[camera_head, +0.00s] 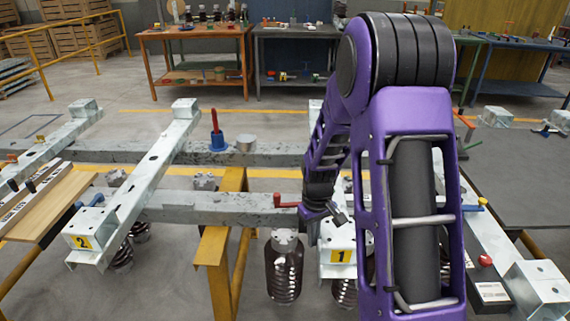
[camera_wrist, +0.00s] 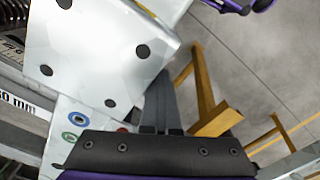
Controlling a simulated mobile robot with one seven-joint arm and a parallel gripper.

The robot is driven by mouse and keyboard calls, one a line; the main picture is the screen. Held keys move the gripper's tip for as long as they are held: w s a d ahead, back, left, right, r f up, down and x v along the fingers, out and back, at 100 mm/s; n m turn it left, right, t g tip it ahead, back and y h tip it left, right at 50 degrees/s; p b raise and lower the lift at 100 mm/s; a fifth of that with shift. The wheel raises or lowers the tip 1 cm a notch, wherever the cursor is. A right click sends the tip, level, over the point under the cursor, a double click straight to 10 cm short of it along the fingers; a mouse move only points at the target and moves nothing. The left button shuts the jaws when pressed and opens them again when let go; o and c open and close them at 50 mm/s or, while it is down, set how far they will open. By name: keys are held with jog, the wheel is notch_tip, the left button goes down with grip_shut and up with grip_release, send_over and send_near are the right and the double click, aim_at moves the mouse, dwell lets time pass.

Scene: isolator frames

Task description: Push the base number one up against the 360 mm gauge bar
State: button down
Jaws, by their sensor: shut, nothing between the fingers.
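Base number one (camera_head: 334,262) is a pale steel bracket with a yellow "1" label, on the front beam in the head view, partly hidden by my arm. In the wrist view a pale steel plate with dark holes (camera_wrist: 95,45), apparently this base, fills the upper left. My gripper (camera_wrist: 163,78) is shut and empty, its fingertips at the plate's lower right edge; I cannot tell whether they touch. In the head view my gripper (camera_head: 338,214) is just above the base. A bar with a label ending in "0 mm" (camera_wrist: 22,104) shows at the wrist view's left; its full number is cut off.
Base number two (camera_head: 85,235) stands at the left on a slanted steel rail. Labelled bars lie on a wooden board (camera_head: 62,205) at far left. A dark insulator (camera_head: 284,268) hangs left of base one. Yellow trestle legs (camera_head: 222,250) stand below the beams.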

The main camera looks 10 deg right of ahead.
jog(key=shift+s+d, duration=0.15)
jog(key=shift+d, duration=0.55)
jog(key=shift+w+a, duration=0.25)
jog(key=shift+a, duration=0.85)
notch_tip(320, 180, up, 9)
jog(key=p, duration=0.6)
jog(key=shift+a, duration=0.1)
